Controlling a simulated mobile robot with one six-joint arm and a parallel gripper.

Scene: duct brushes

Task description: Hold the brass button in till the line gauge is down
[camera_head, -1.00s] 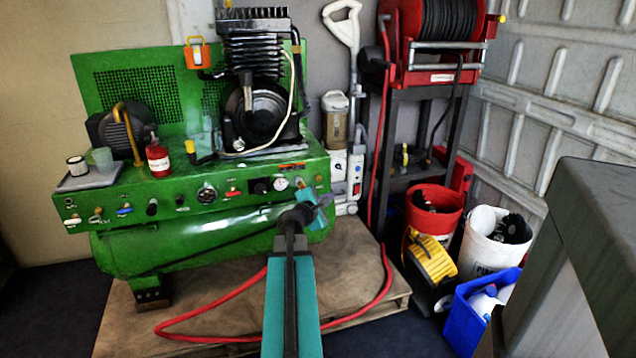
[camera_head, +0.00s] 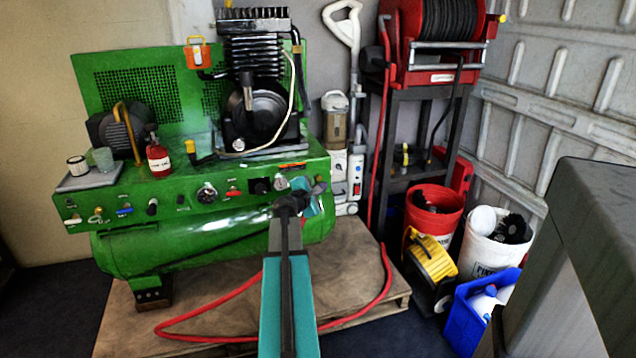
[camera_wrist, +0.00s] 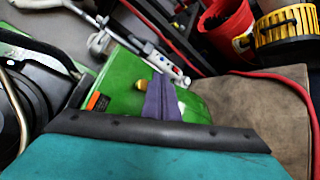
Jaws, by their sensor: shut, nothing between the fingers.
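The green compressor (camera_head: 200,228) carries a front panel with two small dial gauges: one in the middle (camera_head: 207,194) and a white-faced one (camera_head: 281,183) near the right end. No label names the line gauge, and the needles are too small to read. The brass button (camera_wrist: 140,85) shows in the wrist view on the green panel, just left of my fingertips.
A red hose (camera_head: 210,318) loops over the wooden pallet (camera_head: 345,255). A red bucket (camera_head: 436,210), a white bucket (camera_head: 487,250), a yellow reel (camera_head: 432,258) and a blue crate (camera_head: 480,315) stand at the right. A grey cabinet (camera_head: 590,230) fills the right foreground.

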